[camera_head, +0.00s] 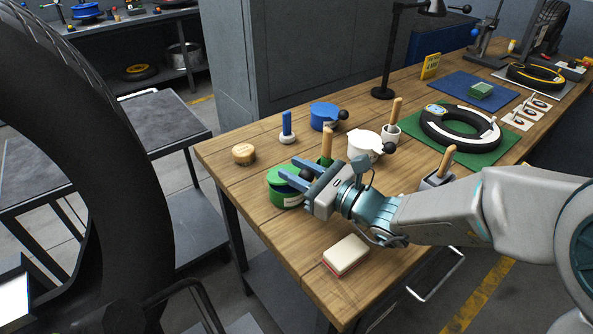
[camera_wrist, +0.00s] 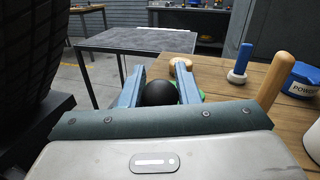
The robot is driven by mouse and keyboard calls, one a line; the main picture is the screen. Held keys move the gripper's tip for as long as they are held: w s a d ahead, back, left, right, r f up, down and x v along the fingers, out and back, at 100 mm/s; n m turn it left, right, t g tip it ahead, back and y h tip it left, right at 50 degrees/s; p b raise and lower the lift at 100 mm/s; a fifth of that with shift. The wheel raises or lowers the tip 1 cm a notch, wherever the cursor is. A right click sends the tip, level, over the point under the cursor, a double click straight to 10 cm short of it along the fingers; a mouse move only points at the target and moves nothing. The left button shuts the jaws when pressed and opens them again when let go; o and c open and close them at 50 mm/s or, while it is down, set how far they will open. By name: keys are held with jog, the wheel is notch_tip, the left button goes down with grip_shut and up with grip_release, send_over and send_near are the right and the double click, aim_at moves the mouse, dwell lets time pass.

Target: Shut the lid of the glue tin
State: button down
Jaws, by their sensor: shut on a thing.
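A green tin (camera_head: 287,200) with a white label stands near the left end of the wooden bench; its label is too small to read. Its green lid (camera_head: 277,175) is partly behind my fingers, and I cannot tell how far it is open. My gripper (camera_head: 291,168) reaches over the tin from the right. In the wrist view my gripper (camera_wrist: 160,88) is shut on a black ball knob (camera_wrist: 160,94), with a finger on each side. A little green (camera_wrist: 202,97) shows beyond the right finger.
A wooden-handled brush (camera_head: 326,148) stands just behind my gripper. Near it are a white tin (camera_head: 364,146), a blue tin (camera_head: 324,117), a blue-handled piece (camera_head: 287,128) and a round wooden block (camera_head: 244,153). A sponge-like block (camera_head: 346,254) lies in front. The bench's left edge is close.

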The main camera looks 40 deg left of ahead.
jog(key=shift+s+d+f+g+b, duration=0.15)
jog(key=shift+d+f+b, duration=0.15)
jog(key=shift+f, duration=0.3)
jog(key=shift+w+d+f+g+b, duration=0.1)
jog(key=shift+d+f+b, duration=0.05)
jog(key=shift+f+b, duration=0.35)
jog(key=shift+s+d+f+g+b, duration=0.15)
jog(key=shift+d+f+b, duration=0.1)
jog(key=shift+f, duration=0.4)
jog(key=shift+w, duration=0.1)
jog(key=c, duration=1.1)
grip_release()
jog(key=shift+r, duration=0.1)
notch_tip(320, 180, up, 5)
jog(key=shift+w+f+p, duration=0.1)
jog(key=shift+p, duration=0.45)
jog(key=w+d+r+p, duration=0.1)
jog(key=w+d+r, duration=0.4)
jog(key=d, duration=0.5)
jog(key=shift+w+d+r, duration=0.15)
jog(key=shift+d+r, duration=0.05)
jog(key=shift+r, duration=0.4)
